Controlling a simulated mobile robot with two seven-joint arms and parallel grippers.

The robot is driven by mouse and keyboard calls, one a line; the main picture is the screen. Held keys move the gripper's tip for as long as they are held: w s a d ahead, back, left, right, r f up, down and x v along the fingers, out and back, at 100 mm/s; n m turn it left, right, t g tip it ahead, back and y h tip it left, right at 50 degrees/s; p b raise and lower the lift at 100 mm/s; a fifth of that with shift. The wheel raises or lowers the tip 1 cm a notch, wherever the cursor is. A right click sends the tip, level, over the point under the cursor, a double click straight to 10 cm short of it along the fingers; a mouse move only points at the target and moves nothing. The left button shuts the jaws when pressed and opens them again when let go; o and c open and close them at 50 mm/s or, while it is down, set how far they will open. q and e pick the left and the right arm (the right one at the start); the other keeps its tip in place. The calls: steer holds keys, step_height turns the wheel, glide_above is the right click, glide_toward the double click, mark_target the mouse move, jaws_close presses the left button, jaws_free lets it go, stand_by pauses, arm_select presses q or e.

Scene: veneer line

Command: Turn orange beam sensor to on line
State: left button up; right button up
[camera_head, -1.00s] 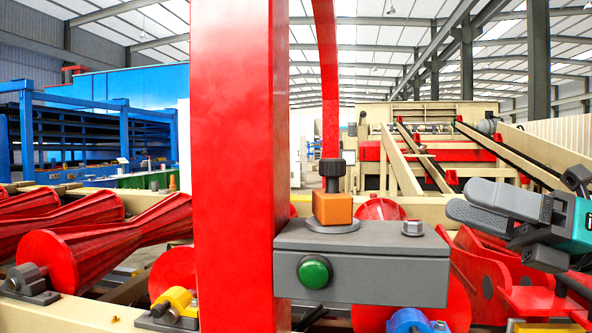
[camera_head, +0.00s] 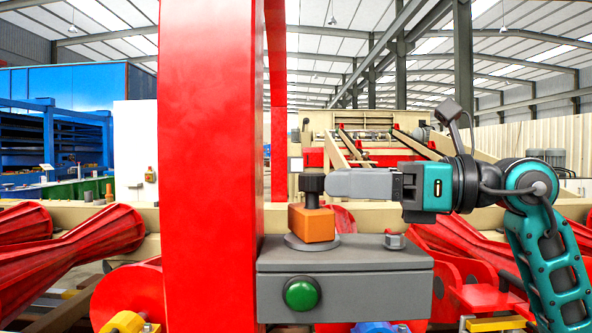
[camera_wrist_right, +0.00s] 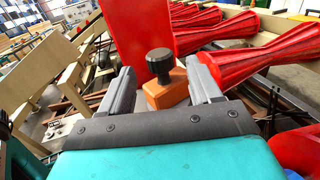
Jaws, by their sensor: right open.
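The orange beam sensor (camera_head: 312,224) sits on a round grey base on top of a grey box (camera_head: 345,283) fixed beside a red post. A dark knob (camera_head: 312,188) stands on top of the sensor. My right gripper (camera_head: 338,184) is at the height of the knob, its fingers pointing left at it. In the right wrist view the open fingers lie on either side of the sensor (camera_wrist_right: 166,92) and its knob (camera_wrist_right: 160,62), with gaps visible; I cannot tell whether the tips touch. No line marking is clear. My left gripper is not in view.
A thick red post (camera_head: 210,170) rises just left of the sensor. A green button (camera_head: 302,293) is on the box's front, and a small bolt (camera_head: 395,240) stands on its top. Red rollers (camera_head: 75,245) lie to the left.

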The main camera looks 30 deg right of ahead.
mark_target(311, 173)
steer(key=p+x, duration=0.1)
steer(key=x, duration=0.4)
steer(key=shift+w+a+r+p, duration=0.1)
steer(key=shift+r+p, duration=0.05)
steer(key=shift+p, duration=0.2)
steer(key=shift+x, duration=0.85)
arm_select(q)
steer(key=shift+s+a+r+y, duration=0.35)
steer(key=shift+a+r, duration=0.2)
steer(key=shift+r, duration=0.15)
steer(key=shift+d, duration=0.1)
arm_select(e)
steer(key=shift+c, duration=0.4)
